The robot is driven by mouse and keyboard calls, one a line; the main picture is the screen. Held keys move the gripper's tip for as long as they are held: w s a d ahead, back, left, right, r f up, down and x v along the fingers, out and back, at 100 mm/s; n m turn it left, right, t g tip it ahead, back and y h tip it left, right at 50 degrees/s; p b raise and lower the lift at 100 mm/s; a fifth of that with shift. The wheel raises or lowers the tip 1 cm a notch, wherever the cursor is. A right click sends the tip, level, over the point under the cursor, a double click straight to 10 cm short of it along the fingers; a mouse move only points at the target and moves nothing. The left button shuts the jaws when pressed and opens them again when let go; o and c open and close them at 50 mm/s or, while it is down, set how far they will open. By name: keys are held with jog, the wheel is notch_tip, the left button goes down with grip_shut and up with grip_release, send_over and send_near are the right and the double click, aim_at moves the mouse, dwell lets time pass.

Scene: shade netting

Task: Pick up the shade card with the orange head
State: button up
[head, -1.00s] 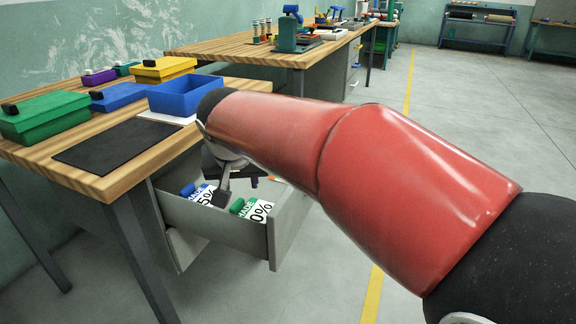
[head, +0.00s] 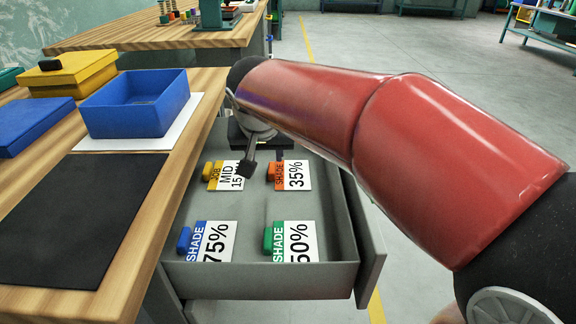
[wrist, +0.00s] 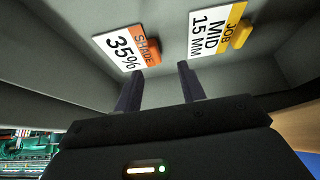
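The shade card with the orange head (head: 289,174) lies flat in the open drawer, at its far right, and reads "SHADE 35%". It also shows in the wrist view (wrist: 124,50), at upper left. My gripper (head: 262,163) is over the far part of the drawer, between this card and the yellow-headed card (head: 225,176), which reads "MID 15 MM" in the wrist view. In the wrist view my gripper (wrist: 160,68) has its two fingers well apart with nothing between them. Both cards appear beyond the fingertips, clear of the gap.
Nearer in the drawer (head: 262,282) lie a blue-headed 75% card (head: 208,242) and a green-headed shade card (head: 292,242). Drawer walls surround them. The wooden bench (head: 160,190) at left holds a black mat (head: 80,215), an open blue box (head: 135,105) and a yellow box (head: 72,75).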

aim_at(271, 167)
jog(key=shift+w+f, duration=0.4)
jog(key=x, duration=0.4)
jog(key=d+x, duration=0.1)
jog(key=x, duration=0.2)
jog(key=shift+w+r, duration=0.15)
jog(key=shift+c, duration=0.3)
grip_shut()
